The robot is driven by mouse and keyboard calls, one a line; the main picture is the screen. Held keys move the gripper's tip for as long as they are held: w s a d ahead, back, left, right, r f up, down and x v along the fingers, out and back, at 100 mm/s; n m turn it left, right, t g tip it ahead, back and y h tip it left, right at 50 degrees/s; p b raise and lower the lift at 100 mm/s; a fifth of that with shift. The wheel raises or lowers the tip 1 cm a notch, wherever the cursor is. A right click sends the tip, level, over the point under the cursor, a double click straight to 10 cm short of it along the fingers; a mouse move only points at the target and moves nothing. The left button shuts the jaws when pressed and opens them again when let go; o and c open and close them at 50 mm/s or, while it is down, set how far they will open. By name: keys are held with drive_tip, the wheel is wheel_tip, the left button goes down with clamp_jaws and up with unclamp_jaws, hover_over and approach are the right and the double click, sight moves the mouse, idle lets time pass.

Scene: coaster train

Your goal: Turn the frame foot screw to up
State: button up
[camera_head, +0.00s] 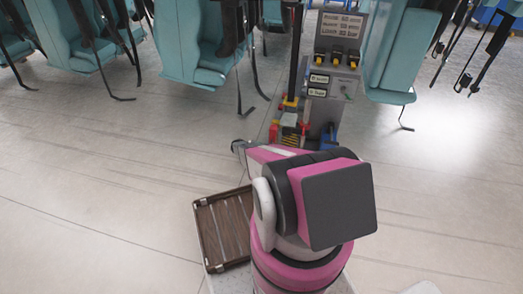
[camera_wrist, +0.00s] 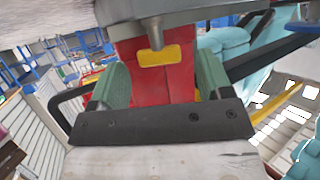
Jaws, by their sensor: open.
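In the wrist view a short grey post (camera_wrist: 155,35), which looks like the frame foot screw, points down from a grey plate (camera_wrist: 200,14). Its lower end meets or overlaps a yellow pad (camera_wrist: 170,58) on a red block (camera_wrist: 140,82). My gripper (camera_wrist: 163,82) is open, with a green-grey finger on either side of the red block. I cannot tell whether the fingers touch it. In the head view the control stand (camera_head: 335,60) rises behind my pink arm, with red parts (camera_head: 273,131) at its foot. The arm hides my fingertips and the screw there.
Teal ride seats (camera_head: 195,45) with hanging black straps flank the stand. A brown slatted tray (camera_head: 209,238) lies left of my arm. The pale floor (camera_head: 90,150) is open on the left and right.

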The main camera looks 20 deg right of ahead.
drive_tip(key=shift+d+f, duration=0.15)
drive_tip(key=shift+d, duration=0.25)
drive_tip(key=c, duration=0.9)
drive_tip(key=shift+s+n+t, duration=0.35)
drive_tip(key=shift+n+t, duration=0.45)
drive_tip(key=shift+t, duration=0.2)
drive_tip(key=shift+n+t, duration=0.7)
drive_tip(key=shift+t, duration=0.1)
drive_tip(key=o, duration=0.9)
